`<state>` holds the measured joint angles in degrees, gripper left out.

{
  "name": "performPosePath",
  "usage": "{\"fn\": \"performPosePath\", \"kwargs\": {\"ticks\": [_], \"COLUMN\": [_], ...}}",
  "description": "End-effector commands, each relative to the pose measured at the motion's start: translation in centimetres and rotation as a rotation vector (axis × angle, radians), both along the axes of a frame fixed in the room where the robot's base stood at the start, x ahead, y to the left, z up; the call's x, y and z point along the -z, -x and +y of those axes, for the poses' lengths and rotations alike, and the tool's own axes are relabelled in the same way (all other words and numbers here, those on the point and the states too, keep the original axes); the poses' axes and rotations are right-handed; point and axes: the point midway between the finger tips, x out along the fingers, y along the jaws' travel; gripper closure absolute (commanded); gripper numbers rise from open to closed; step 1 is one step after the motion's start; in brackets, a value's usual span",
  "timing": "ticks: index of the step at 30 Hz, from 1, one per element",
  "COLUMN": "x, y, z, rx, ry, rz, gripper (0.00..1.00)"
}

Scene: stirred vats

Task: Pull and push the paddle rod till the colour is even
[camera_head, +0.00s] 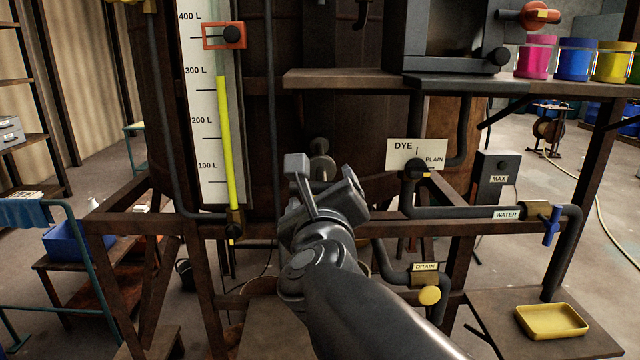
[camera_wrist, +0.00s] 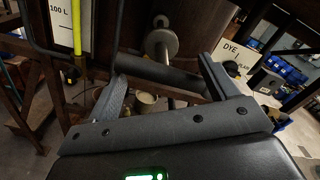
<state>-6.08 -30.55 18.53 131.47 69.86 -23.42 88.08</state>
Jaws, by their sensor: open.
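The paddle rod ends in a round grey knob (camera_head: 322,167) on the front of the brown vat (camera_head: 325,100). In the wrist view the knob (camera_wrist: 161,42) faces me, with a short shaft below it. My gripper (camera_head: 324,178) is open and empty in front of the vat. In the wrist view its two fingers (camera_wrist: 162,76) stand wide apart, with the knob between and beyond them, apparently untouched. The paddle and the inside of the vat are hidden. The level gauge (camera_head: 226,130) shows a yellow column up to about 300 L.
A DYE/PLAIN plate (camera_head: 416,154) with a valve, dark pipes and a blue WATER valve (camera_head: 551,225) lie right of my gripper. A DRAIN valve (camera_head: 429,295) sits below. A shelf (camera_head: 400,79) overhangs above; a yellow tray (camera_head: 551,321) stands at the lower right.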

Motion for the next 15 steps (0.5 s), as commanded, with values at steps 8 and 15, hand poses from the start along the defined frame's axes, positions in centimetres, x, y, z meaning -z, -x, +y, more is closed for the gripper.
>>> {"fn": "performPosePath", "kwargs": {"ticks": [8, 15], "x": [0.1, 0.0], "y": [-2.8, -3.5], "z": [0.0, 0.0], "rx": [0.0, -0.001], "ry": [0.001, 0.0], "rz": [0.001, 0.001], "gripper": [0.21, 0.21]}}
